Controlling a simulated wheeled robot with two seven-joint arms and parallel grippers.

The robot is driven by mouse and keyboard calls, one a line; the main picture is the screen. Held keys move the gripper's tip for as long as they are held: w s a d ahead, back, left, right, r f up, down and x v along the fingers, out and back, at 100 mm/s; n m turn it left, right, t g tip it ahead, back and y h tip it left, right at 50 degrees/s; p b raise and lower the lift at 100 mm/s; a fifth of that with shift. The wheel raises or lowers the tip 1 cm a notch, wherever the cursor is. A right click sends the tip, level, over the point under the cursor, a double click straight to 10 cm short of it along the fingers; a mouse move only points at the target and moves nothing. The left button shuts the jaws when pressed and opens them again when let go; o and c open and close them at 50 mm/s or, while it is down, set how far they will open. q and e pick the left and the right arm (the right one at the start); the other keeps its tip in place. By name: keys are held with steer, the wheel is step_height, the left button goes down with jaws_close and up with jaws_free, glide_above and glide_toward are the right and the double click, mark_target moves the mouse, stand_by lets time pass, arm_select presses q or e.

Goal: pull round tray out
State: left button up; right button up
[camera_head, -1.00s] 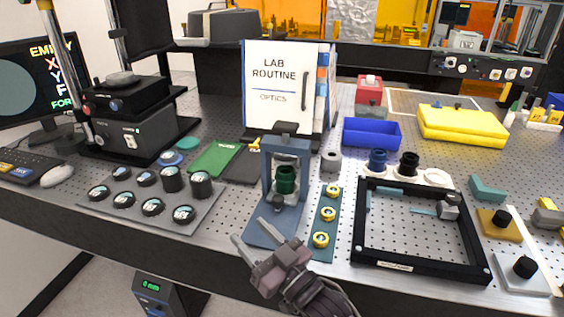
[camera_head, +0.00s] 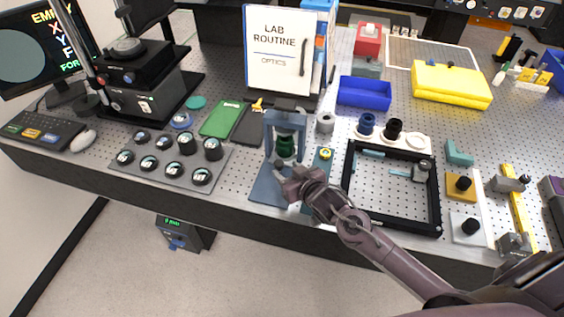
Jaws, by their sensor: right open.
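A grey round disc-shaped tray (camera_head: 127,47) sits on top of the black box-shaped instrument (camera_head: 137,78) at the upper left; I cannot tell whether it is the named round tray. My right gripper (camera_head: 284,178) is open and empty. It is over the front of the blue-grey stand (camera_head: 272,187) that holds a dark green cylinder (camera_head: 286,145). It is far to the right of and in front of the instrument. My left gripper is out of view.
A grey mat (camera_head: 165,182) with several round black-rimmed pieces lies in front of the instrument. A monitor (camera_head: 45,48) and keyboard (camera_head: 40,130) are at the left. A black frame (camera_head: 392,222), blue bin (camera_head: 364,94) and yellow case (camera_head: 450,84) are at the right.

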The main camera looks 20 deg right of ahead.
mark_target(281, 166)
steer(key=shift+p+x, duration=0.3)
steer(key=shift+x, duration=1.7)
steer(key=shift+c, duration=0.2)
jaws_close()
